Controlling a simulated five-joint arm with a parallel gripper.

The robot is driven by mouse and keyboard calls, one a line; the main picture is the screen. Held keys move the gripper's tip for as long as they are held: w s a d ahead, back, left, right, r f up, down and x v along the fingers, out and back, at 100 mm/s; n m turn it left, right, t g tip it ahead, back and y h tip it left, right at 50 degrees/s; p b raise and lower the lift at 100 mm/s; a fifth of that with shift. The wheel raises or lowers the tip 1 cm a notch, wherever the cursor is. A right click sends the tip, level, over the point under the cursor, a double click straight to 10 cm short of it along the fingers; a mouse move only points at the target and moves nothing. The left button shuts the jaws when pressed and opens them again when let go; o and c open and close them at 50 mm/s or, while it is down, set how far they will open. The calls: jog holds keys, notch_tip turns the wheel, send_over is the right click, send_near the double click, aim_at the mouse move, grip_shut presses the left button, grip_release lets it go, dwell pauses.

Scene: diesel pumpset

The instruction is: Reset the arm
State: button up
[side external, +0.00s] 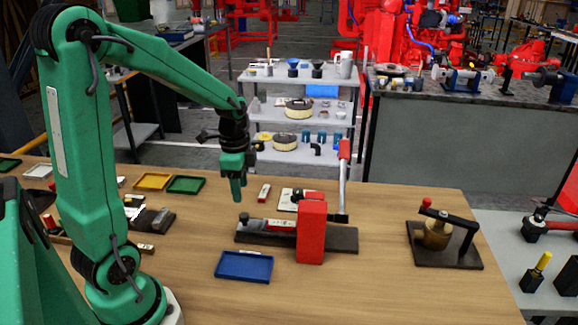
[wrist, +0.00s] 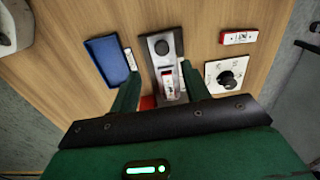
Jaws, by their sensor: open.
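My green gripper (side external: 237,188) hangs above the wooden table, pointing down, behind and left of a dark base plate (side external: 345,241). In the wrist view my gripper (wrist: 160,84) shows two green fingers spread apart with nothing held between them. The dark plate (wrist: 157,41) shows between and beyond the fingers, with a small red and white piece (wrist: 168,83) on it. A red block (side external: 311,232) stands at the plate's front, and an upright lever with a red handle (side external: 344,150) rises behind it. My gripper is apart from all of these.
A blue tray (side external: 244,266) lies in front of the plate and shows in the wrist view (wrist: 106,60). A brass part under a clamp lever (side external: 437,233) stands at right. A white dial card (wrist: 228,75) and red label block (wrist: 238,37) lie nearby. Yellow (side external: 153,181) and green (side external: 186,184) trays lie left.

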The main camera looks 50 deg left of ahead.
jog(key=s+d+r+n+t, duration=0.5)
jog(key=s+d+r+n, duration=0.3)
jog(key=d+r, duration=0.3)
jog(key=shift+s+d+r+n, duration=0.3)
jog(key=shift+s+d, duration=0.4)
jog(key=shift+s, duration=0.15)
